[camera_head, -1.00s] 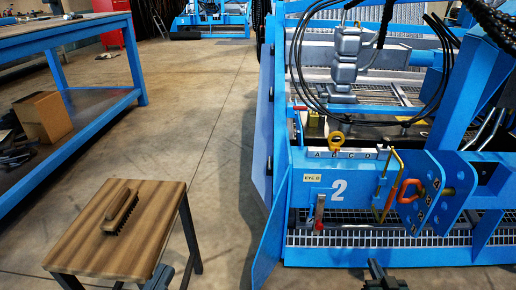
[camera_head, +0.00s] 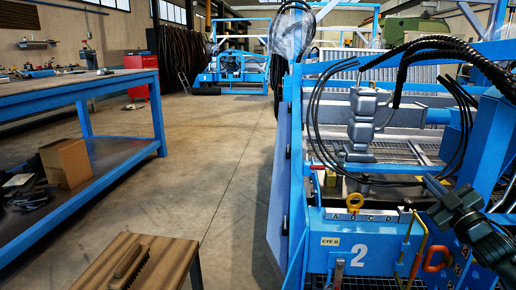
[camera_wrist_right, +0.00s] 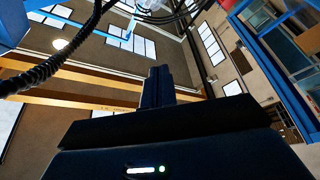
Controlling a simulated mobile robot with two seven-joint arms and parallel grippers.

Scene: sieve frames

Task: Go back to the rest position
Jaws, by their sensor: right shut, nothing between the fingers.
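My right gripper (camera_head: 430,183) is raised at the right of the head view, in front of the blue machine frame (camera_head: 330,215). It points up and to the left, and its fingers are together with nothing between them. In the right wrist view its closed fingers (camera_wrist_right: 157,86) stand against the ceiling and upper walls. My left gripper is out of view.
A wooden stool (camera_head: 175,252) with a brush (camera_head: 130,262) on it stands at the bottom left. A blue workbench (camera_head: 80,88) with a cardboard box (camera_head: 65,162) on its shelf is at left. Black hoses (camera_head: 400,62) hang near my right arm. The middle floor (camera_head: 225,150) is clear.

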